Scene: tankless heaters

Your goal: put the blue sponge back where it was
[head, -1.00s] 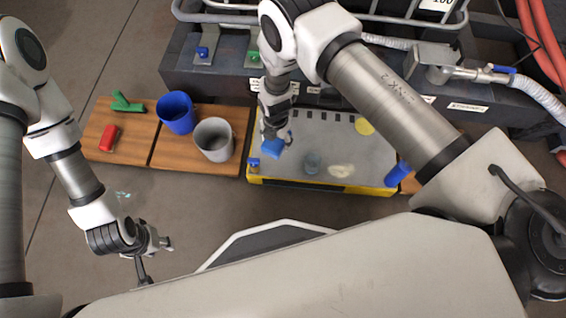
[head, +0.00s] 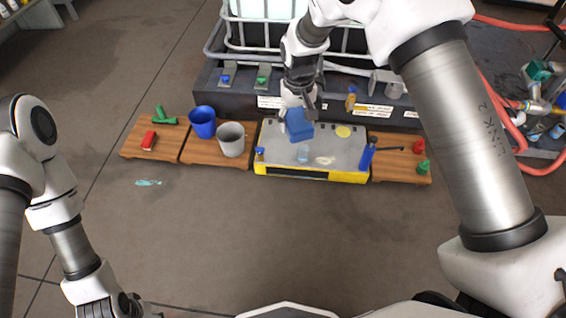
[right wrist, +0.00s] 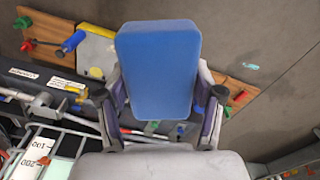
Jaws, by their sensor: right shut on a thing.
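My right gripper (head: 296,107) is shut on the blue sponge (head: 298,125). It holds the sponge over the back part of the grey-topped yellow case (head: 275,146). In the right wrist view the sponge (right wrist: 158,70) sits between the two fingers, its broad blue face filling the middle. I cannot tell the exact height of the sponge over the case.
A blue cup (head: 203,122) and a grey cup (head: 231,140) stand on wooden boards left of the case. The dark bench (head: 235,97) runs behind.

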